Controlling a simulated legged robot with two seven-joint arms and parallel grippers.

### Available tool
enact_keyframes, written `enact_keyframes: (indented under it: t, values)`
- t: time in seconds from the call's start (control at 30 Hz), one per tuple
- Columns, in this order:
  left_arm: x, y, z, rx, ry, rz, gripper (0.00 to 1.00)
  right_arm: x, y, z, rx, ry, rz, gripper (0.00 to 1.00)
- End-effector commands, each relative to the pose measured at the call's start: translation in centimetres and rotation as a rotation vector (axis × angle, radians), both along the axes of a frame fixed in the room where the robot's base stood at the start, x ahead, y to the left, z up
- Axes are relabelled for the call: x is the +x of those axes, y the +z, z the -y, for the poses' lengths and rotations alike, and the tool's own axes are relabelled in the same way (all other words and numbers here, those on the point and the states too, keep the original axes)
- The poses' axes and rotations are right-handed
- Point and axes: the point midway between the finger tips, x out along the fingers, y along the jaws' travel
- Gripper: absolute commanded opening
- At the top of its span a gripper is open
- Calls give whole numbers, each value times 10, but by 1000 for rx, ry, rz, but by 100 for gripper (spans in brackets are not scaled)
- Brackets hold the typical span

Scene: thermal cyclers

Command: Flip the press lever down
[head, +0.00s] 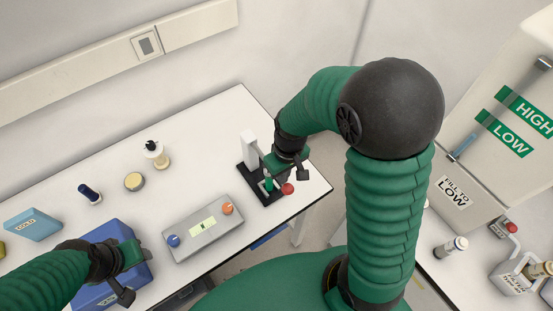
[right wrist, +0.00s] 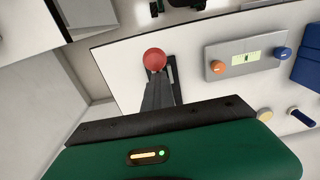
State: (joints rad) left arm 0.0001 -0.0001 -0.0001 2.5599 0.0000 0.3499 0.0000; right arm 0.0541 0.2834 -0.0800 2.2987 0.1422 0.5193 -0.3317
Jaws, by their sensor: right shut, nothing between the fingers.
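The press (head: 250,149) has a pale upright column on a black base (head: 248,182) near the right end of the table. Its red lever knob (head: 287,189) shows over the front right of the base. In the right wrist view the red knob (right wrist: 154,59) sits right at the tips of my right gripper (right wrist: 158,78). The gripper is shut and empty, close to the knob; I cannot tell if they touch. My right gripper (head: 277,178) hides part of the press and lever. My left gripper (head: 142,258) is over a blue box, its fingers unclear.
A grey device with a display (head: 203,228) and orange and blue knobs stands left of the press. The blue box (head: 92,297) is farther left. The table's right edge is close to the press.

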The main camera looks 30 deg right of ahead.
Motion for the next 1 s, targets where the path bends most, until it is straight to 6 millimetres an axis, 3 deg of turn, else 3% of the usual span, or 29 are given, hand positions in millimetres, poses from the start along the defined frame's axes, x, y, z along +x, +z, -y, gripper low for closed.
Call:
enact_keyframes:
  t: [0.03,0.37,0.6,0.63,0.7,1.0]
  values:
    - [0,0,0,0,0,0,46,-15,-6,3,1,-5,-44,0]
    - [0,7,0,0,0,0,46,-10,0,-2,-5,-3,-46,0]
    - [0,44,-1,0,0,0,46,19,44,-3,-12,-6,-11,0]
    - [1,31,0,0,0,2,46,17,43,-3,-11,-6,-7,0]
    - [0,24,0,0,0,0,46,13,59,-3,-12,-5,-4,0]
    - [0,15,0,0,0,-1,46,0,119,-1,-12,-5,-2,0]
